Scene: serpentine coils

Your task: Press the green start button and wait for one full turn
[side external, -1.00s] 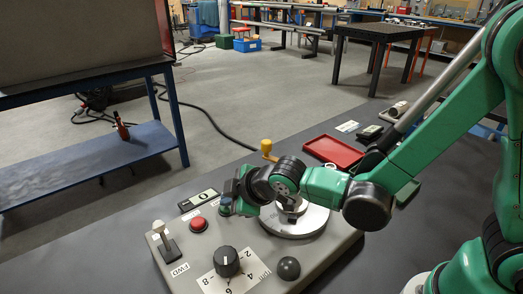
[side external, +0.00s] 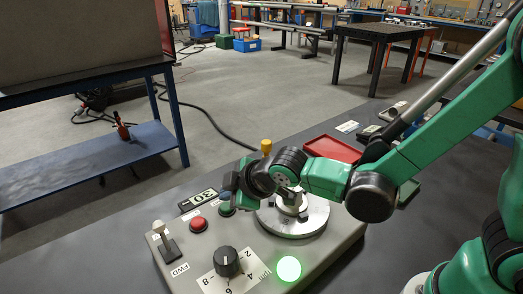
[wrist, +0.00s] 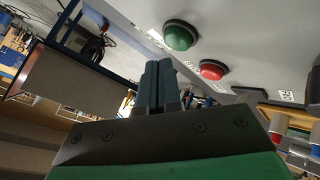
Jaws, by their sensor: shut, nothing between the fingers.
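The green start button (side external: 226,208) is on the grey control box, beside the red button (side external: 199,224). My gripper (side external: 231,194) is shut and empty, just above the green button. In the wrist view the shut fingers (wrist: 158,72) point up the picture, and the green button (wrist: 180,35) shows clear of their tips. The round silver turntable (side external: 292,221) lies on the box, partly hidden by my wrist. The lamp (side external: 289,268) glows bright green. The small display (side external: 204,199) appears to read 30.
A black dial (side external: 226,262) and a lever switch (side external: 168,245) marked FWD stand on the box front. A red tray (side external: 332,149) lies farther back. A blue-framed bench (side external: 90,165) is at left.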

